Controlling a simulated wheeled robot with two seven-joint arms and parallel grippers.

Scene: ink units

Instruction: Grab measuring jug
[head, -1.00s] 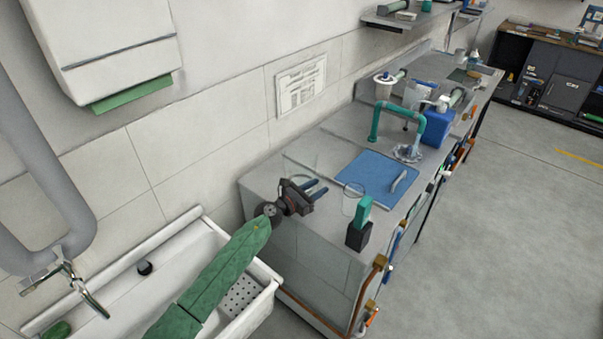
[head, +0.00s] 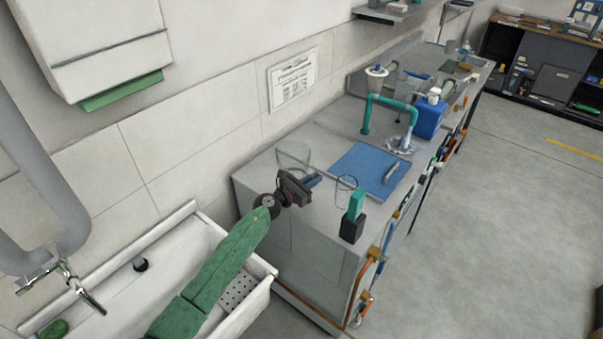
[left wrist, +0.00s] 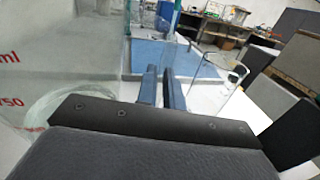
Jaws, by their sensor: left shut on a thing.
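The measuring jug (head: 292,154) is clear glass and stands at the near left end of the grey bench, behind my left gripper. In the left wrist view the jug (left wrist: 50,70) fills the left side, with red print on its wall. My left gripper (head: 314,181) is at the jug's near side. Its two fingers (left wrist: 161,88) are close together beside the jug wall, shut on a thin clear part that I take to be the jug's; the glass makes the exact contact hard to see. My right gripper is out of view.
A smaller clear glass (head: 346,190) stands right of my left gripper, beside a dark block with a green top (head: 353,222). A blue mat (head: 362,172) lies behind them. A green tap (head: 390,101) and a blue container (head: 431,117) stand farther back. A white sink (head: 180,255) is front left.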

